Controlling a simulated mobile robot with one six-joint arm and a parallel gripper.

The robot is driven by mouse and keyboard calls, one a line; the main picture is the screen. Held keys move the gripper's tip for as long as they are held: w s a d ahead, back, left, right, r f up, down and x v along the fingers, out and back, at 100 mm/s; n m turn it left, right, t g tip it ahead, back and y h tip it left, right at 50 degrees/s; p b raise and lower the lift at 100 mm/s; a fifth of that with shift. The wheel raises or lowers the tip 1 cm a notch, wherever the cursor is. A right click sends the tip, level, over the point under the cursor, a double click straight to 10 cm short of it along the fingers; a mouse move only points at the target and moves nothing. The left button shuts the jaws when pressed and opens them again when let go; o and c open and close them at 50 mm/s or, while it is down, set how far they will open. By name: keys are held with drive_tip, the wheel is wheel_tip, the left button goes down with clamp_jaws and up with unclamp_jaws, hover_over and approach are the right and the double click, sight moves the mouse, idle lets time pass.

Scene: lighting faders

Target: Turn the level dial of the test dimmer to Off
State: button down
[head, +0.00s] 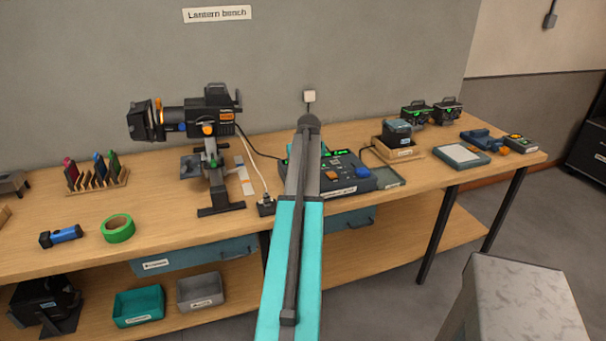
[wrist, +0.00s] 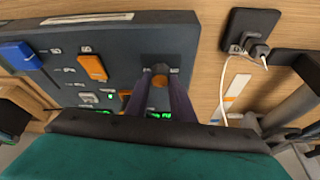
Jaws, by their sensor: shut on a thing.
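The test dimmer (head: 350,182) is a dark box with green displays, buttons and a blue control, on the bench just right of my arm. In the wrist view its panel (wrist: 125,52) fills the upper left, with an orange switch (wrist: 92,67) and a blue control (wrist: 20,56). My gripper (wrist: 160,74) reaches down onto the panel near its right edge. Its two fingers are shut on an orange-topped dial (wrist: 159,81). The dial's pointer and scale marks cannot be read. My arm hides the gripper and dial in the head view.
A lantern on a stand (head: 210,130) and a power socket (head: 266,206) stand left of the dimmer. A wooden tray (head: 398,156) with a dark block and a white-topped pad (head: 461,156) lie to the right. A white cable (wrist: 221,105) runs beside the panel.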

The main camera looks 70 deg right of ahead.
drive_tip(key=n, duration=0.2)
drive_tip(key=n+t+y+b, duration=0.1)
drive_tip(key=n, duration=0.3)
drive_tip(key=shift+s+d+t+y, duration=0.15)
drive_tip(key=shift+d+t+y, duration=0.15)
drive_tip(key=shift+y, duration=0.1)
drive_tip(key=shift+n+y+b, duration=0.8)
drive_tip(key=shift+n+y, duration=0.1)
drive_tip(key=shift+n, duration=1.5)
drive_tip(key=c, duration=1.5)
unclamp_jaws()
drive_tip(key=shift+s+t, duration=0.1)
drive_tip(key=shift+t, duration=0.2)
drive_tip(key=shift+c, duration=0.2)
drive_tip(key=shift+r, duration=0.1)
drive_tip(key=b+v, duration=0.2)
drive_tip(key=v, duration=1.1)
drive_tip(key=shift+r+b, duration=0.3)
